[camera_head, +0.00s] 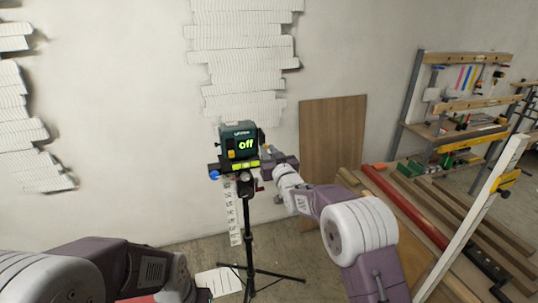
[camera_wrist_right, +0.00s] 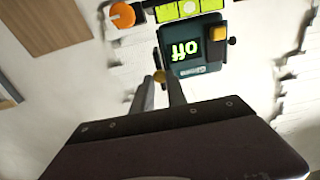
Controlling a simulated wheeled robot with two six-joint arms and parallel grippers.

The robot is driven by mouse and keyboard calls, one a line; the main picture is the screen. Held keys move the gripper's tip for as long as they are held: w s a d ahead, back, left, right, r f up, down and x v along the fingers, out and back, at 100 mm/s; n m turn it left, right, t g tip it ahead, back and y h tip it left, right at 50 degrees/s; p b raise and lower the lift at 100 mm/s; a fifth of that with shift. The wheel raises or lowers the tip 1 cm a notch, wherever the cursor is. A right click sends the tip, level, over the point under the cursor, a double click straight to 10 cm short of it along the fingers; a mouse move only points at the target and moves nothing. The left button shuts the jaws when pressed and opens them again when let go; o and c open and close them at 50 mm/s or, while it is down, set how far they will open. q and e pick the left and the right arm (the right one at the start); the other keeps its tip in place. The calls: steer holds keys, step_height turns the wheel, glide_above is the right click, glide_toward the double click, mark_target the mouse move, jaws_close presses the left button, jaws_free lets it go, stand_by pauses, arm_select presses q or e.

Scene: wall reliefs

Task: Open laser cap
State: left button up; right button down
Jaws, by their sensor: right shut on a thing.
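The laser level (camera_head: 240,146) is a dark teal box whose display reads "off" in green. It stands upright on a black tripod (camera_head: 247,225). It shows upside down in the right wrist view (camera_wrist_right: 188,62), with a yellow-orange tab (camera_wrist_right: 217,33) on its face. My right gripper (camera_head: 268,161) reaches the laser's right side. In the right wrist view its two fingers (camera_wrist_right: 164,82) are close together, shut on a small yellow knob (camera_wrist_right: 159,76) at the side of the laser. Whether this knob is the cap I cannot tell. My left arm shows low left, its gripper out of view.
A blue knob (camera_head: 214,175) and a yellow-green level strip (camera_head: 245,165) sit on the mount below the laser. A wooden board (camera_head: 333,130) leans on the wall. A workbench with planks and a red bar (camera_head: 405,205) stands at right. Paper (camera_head: 219,281) lies on the floor.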

steer(key=shift+w+a+f, duration=0.1)
steer(key=shift+w, duration=0.2)
steer(key=c, duration=1.4)
jaws_free()
steer(key=shift+w, duration=0.1)
steer(key=shift+o, duration=0.5)
steer(key=shift+s+d, duration=0.2)
steer(key=shift+s, duration=0.3)
arm_select(q)
steer(key=f+b, duration=0.3)
steer(key=shift+w, duration=0.2)
arm_select(e)
steer(key=v, duration=0.8)
steer(key=shift+s+d, duration=0.15)
steer(key=shift+s, duration=0.2)
